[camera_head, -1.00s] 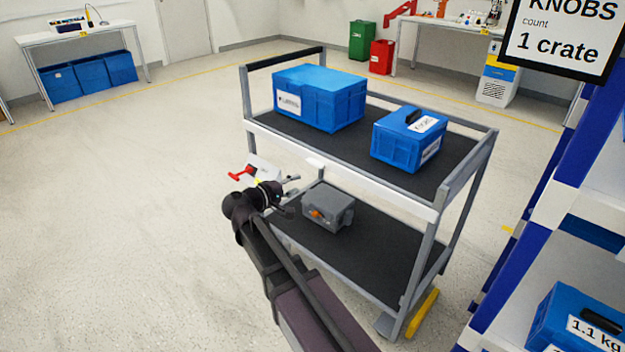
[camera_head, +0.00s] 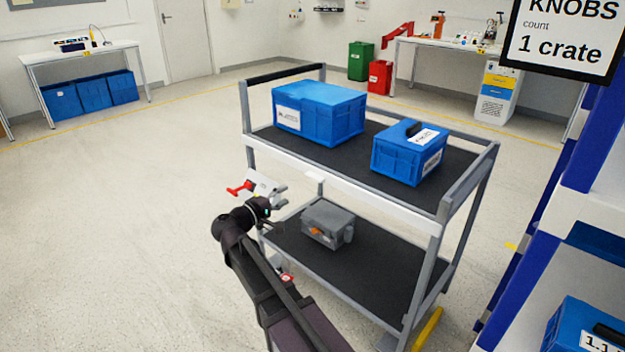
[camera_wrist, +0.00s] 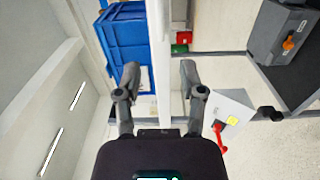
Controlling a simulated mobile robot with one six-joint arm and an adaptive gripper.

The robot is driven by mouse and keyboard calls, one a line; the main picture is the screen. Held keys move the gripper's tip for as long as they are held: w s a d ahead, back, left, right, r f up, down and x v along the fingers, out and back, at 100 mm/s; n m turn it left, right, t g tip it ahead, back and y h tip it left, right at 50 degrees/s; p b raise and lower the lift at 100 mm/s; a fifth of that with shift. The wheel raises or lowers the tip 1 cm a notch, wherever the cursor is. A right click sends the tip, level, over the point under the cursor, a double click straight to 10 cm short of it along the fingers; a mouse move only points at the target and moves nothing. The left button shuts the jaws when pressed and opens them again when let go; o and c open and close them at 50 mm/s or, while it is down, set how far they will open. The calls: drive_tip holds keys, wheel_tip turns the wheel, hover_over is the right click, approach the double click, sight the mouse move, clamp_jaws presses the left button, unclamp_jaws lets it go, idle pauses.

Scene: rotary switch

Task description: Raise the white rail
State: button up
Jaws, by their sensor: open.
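The white rail (camera_head: 345,178) runs along the near long edge of the cart's upper shelf. In the wrist view it is a pale strip (camera_wrist: 160,40) running up the picture between the finger outlines. My gripper (camera_head: 281,196) is below the rail, near the cart's left end. In the wrist view its two fingers (camera_wrist: 160,78) are spread apart, one on each side of the strip. I see no contact with the rail, and how far the fingertips are from it I cannot tell.
The cart's upper shelf carries a large blue crate (camera_head: 319,112) and a smaller blue crate (camera_head: 409,152). A grey box with an orange knob (camera_head: 327,223) sits on the lower shelf. A white unit with a red handle (camera_head: 262,185) is beside my gripper. Shelving (camera_head: 570,205) stands right; left floor is clear.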

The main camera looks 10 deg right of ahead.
sight(312, 179)
drive_tip(key=x, duration=1.3)
clamp_jaws()
